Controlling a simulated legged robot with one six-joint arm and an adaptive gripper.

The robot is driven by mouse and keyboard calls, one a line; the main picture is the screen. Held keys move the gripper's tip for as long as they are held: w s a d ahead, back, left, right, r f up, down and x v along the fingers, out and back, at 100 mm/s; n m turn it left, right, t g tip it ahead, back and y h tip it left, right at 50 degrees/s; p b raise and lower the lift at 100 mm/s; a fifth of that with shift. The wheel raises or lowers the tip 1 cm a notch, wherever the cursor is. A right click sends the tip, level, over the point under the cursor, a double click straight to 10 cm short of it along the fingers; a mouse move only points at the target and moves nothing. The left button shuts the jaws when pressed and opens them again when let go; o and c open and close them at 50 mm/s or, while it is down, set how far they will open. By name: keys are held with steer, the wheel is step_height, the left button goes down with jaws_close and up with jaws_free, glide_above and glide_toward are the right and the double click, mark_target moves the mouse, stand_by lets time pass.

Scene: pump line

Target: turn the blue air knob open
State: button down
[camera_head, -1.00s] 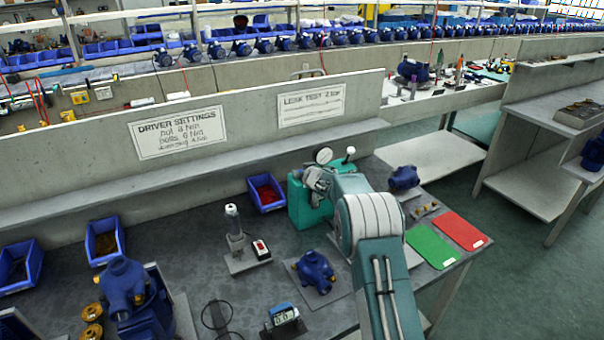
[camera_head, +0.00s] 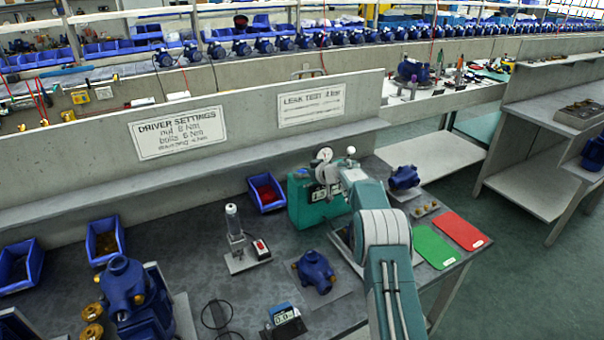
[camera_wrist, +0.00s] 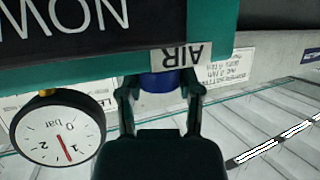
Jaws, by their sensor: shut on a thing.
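The blue air knob (camera_wrist: 158,82) sits below the upside-down AIR label (camera_wrist: 180,56) in the wrist view. My gripper (camera_wrist: 160,95) is shut on the knob, one finger on each side. The knob is mostly hidden by the gripper there and cannot be made out in the head view. The teal test box (camera_head: 303,207) stands on the bench, with my arm reaching to its right side. A round white gauge (camera_wrist: 57,128), marked in bar with a red needle, is beside the gripper; it also shows on top of the box in the head view (camera_head: 325,154).
A blue pump body (camera_head: 314,272) lies in front of the box. A red-filled bin (camera_head: 266,192) is left of it. Another blue part (camera_head: 404,177), a green mat (camera_head: 433,246) and a red mat (camera_head: 465,228) are at the right. A concrete wall (camera_head: 230,130) stands behind.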

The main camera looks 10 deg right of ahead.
steer(key=shift+f+n+g+y, duration=0.2)
steer(key=shift+n+g+y, duration=0.5)
steer(key=shift+n+y, duration=0.15)
stand_by(0.3)
steer(key=shift+c, duration=1.3)
jaws_free()
steer(key=shift+d, duration=0.1)
steer(key=shift+r, duration=0.15)
steer(key=shift+s+d+r, duration=0.25)
steer(key=shift+d, duration=0.1)
steer(key=v, duration=1)
steer(key=shift+s+d, duration=0.25)
steer(key=shift+d, duration=0.1)
